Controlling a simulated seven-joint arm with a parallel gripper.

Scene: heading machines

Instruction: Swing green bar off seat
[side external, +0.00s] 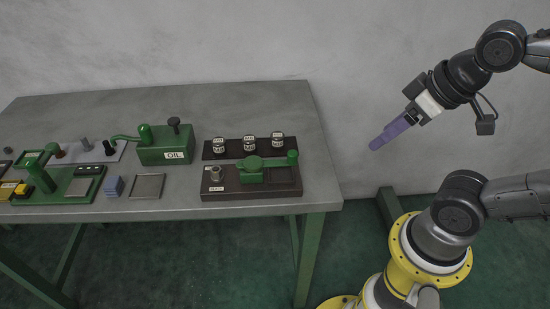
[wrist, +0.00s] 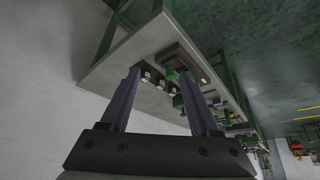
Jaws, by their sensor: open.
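The green bar (side external: 268,163) lies across the top of a dark block (side external: 230,192) near the right end of the table. It has a round green hub at its left and a green knob (side external: 292,156) at its right end. A small metal cylinder (side external: 215,174) stands on the block, left of the hub. The seat cannot be told apart under the bar. My gripper (side external: 382,142) is in the air right of the table, well apart from the bar. In the wrist view its two fingers (wrist: 158,95) are spread with nothing between them.
A dark rack (side external: 242,152) with several small labelled jars stands behind the block. A green OIL box (side external: 165,148) with a lever and spout is to its left. A shallow tray (side external: 148,187), a blue block (side external: 113,187) and a green press (side external: 42,178) sit farther left. The table's right edge is clear.

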